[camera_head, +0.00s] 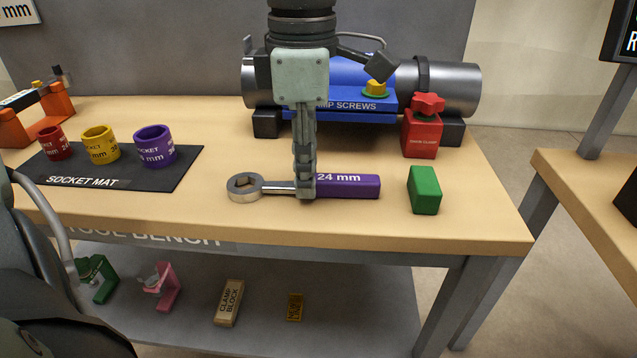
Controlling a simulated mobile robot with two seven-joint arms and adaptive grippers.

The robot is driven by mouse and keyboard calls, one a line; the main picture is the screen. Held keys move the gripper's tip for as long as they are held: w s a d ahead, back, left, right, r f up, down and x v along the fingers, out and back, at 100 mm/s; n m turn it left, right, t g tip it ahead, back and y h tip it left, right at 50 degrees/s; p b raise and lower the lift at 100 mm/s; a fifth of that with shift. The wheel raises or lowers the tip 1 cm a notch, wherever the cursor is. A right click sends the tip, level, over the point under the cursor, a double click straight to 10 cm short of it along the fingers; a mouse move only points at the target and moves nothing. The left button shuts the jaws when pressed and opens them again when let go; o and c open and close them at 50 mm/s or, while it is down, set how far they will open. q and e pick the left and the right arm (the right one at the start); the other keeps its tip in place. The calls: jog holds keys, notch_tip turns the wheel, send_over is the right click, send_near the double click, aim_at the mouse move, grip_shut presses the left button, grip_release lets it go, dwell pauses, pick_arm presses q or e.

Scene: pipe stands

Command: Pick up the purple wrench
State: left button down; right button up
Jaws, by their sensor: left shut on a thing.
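The purple wrench (352,187) lies flat near the front of the wooden tool bench, with its silver ring head to the left and its purple handle, marked 24 mm, to the right. My left gripper (305,189) points straight down over it and is shut on it where the silver shaft meets the purple handle. Its fingers hide that part of the wrench. The wrench appears to rest on or very near the bench top. My right gripper is not in view.
A green block (424,190) and a red clamp (421,135) stand right of the wrench. A black socket mat (112,186) with three sockets lies to the left. A metal pipe (453,88) and a blue clamp-screw tray (365,105) are behind. The lower shelf (370,310) holds several items.

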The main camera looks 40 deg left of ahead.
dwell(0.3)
pick_arm(q)
jog(key=shift+r, duration=0.6)
jog(key=r, duration=0.2)
jog(key=a+r, duration=0.1)
jog(key=shift+s+r, duration=0.35)
jog(key=shift+r, duration=0.05)
jog(key=s+a+r, duration=0.5)
jog(key=a+r, duration=0.1)
jog(key=a, duration=0.2)
jog(key=shift+s+a, duration=0.35)
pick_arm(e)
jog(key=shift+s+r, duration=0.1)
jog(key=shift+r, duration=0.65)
